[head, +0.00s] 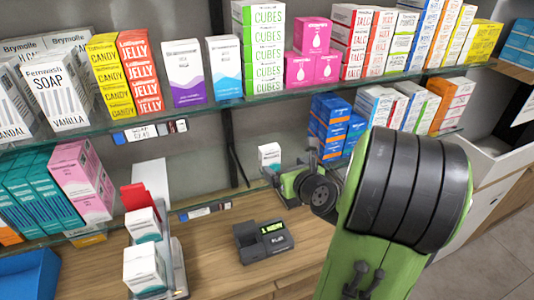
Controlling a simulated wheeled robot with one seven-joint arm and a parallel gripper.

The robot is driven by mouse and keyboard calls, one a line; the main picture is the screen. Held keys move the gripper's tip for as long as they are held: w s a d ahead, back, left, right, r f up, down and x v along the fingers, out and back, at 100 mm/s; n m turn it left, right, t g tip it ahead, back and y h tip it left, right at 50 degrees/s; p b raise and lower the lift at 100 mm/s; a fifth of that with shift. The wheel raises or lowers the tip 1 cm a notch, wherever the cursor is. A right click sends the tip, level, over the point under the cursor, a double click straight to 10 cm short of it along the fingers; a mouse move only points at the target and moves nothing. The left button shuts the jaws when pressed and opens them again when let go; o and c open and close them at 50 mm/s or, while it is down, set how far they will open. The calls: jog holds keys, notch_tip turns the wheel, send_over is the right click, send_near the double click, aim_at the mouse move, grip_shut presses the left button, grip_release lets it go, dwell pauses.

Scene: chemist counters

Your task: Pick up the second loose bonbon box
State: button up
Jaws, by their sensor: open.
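A small white box with a teal lower part (269,155) stands on the lower glass shelf, left of the blue boxes; its print is too small to read, so I cannot confirm it is a bonbon box. My gripper (276,172) is open at the end of my green and black arm, close to this box. Its fingers are small and partly hidden by the wrist, and I cannot tell whether they touch the box. Two similar white and teal boxes, one farther back (142,225) and one nearer (145,268), sit on a stand on the counter at the lower left.
A dark card terminal (264,240) stands on the wooden counter. The upper glass shelf (200,110) with many boxes hangs above my gripper. Blue boxes (330,125) stand right of it.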

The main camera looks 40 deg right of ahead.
aim_at(267, 156)
jog(key=p+x, duration=0.2)
jog(key=x, duration=0.4)
jog(key=p+x, duration=0.2)
jog(key=x, duration=0.4)
jog(key=shift+w+a+r, duration=0.15)
jog(key=shift+w+a, duration=0.05)
jog(key=shift+s, duration=0.15)
jog(key=c, duration=1)
